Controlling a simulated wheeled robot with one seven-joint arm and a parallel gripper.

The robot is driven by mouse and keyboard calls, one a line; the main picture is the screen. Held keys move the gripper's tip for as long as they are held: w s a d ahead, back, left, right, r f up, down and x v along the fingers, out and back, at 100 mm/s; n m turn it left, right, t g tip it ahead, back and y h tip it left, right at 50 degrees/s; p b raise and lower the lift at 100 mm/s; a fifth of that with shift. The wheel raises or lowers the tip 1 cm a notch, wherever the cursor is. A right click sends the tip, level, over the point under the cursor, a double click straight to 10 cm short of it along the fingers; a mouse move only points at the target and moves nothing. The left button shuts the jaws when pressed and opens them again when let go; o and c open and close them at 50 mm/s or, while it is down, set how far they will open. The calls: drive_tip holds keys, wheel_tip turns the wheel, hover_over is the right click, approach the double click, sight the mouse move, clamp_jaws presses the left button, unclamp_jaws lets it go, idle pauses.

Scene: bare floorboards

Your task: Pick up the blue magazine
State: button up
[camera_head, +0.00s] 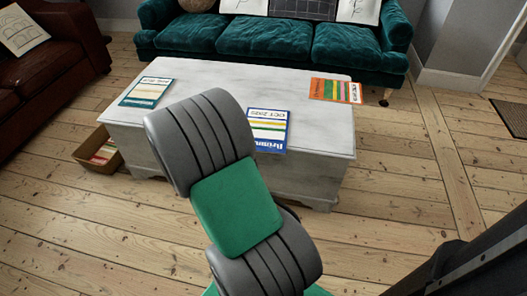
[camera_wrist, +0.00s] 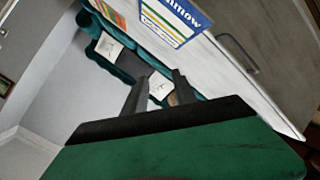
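The blue magazine (camera_head: 268,128) lies flat at the near edge of the white table (camera_head: 210,82), right of my arm in the head view. It has a white, yellow and green striped cover, and its near end seems to reach the edge. It also shows at the top of the wrist view (camera_wrist: 172,20), partly cut off. My gripper (camera_wrist: 160,77) shows in the wrist view with its two dark fingers apart and nothing between them. It is apart from the magazine, which appears beyond the fingertips. In the head view my arm hides the gripper.
A teal-edged magazine (camera_head: 146,92) lies at the table's left and an orange one (camera_head: 336,90) at its right. A basket with magazines (camera_head: 100,150) stands on the floor at the left. A teal sofa (camera_head: 270,38) is behind, a brown sofa (camera_head: 45,65) left.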

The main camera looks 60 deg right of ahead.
drive_tip(key=s+d+f+n+t+h+b, duration=0.1)
drive_tip(key=s+d+f+n+t+b, duration=0.1)
drive_tip(key=f+n+b, duration=0.5)
drive_tip(key=s+d+f+n+t+h+b, duration=0.2)
drive_tip(key=d+f+n+t+b, duration=0.1)
drive_tip(key=f, duration=0.9)
drive_tip(key=p+x, duration=0.1)
drive_tip(key=x, duration=0.6)
drive_tip(key=shift+w+d, duration=0.1)
drive_tip(key=shift+d, duration=0.05)
drive_tip(key=shift+c, duration=0.4)
clamp_jaws()
